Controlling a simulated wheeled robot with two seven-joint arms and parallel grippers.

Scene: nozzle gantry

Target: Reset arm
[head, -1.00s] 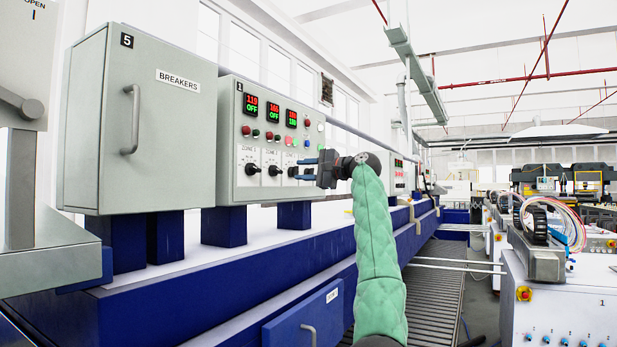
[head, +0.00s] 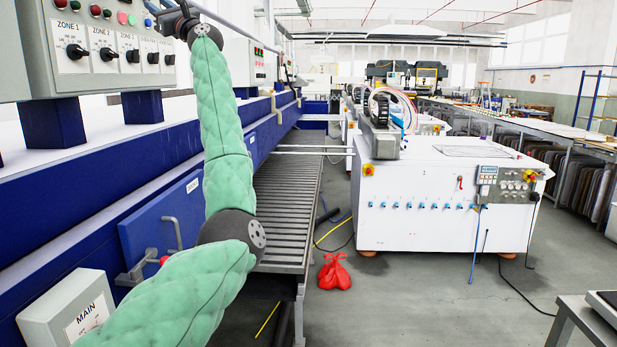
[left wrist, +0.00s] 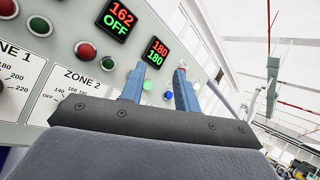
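My left arm, in a green padded sleeve, rises from the bottom left of the head view. Its left gripper (head: 155,10) is at the top left, in front of the right part of the grey control panel (head: 100,85). The left wrist view shows two blue fingers apart with nothing between them, so the left gripper (left wrist: 163,78) is open. Beyond them are panel lights and two displays, one reading 162 OFF (left wrist: 118,20) and one reading 180 180 (left wrist: 157,52). I cannot tell whether the fingertips touch the panel. My right gripper is not in view.
The blue machine frame (head: 150,160) runs along the left, beside a slatted roller bed (head: 285,205). A grey MAIN box (head: 70,308) is at the lower left. A white cabinet (head: 430,220) stands at centre right.

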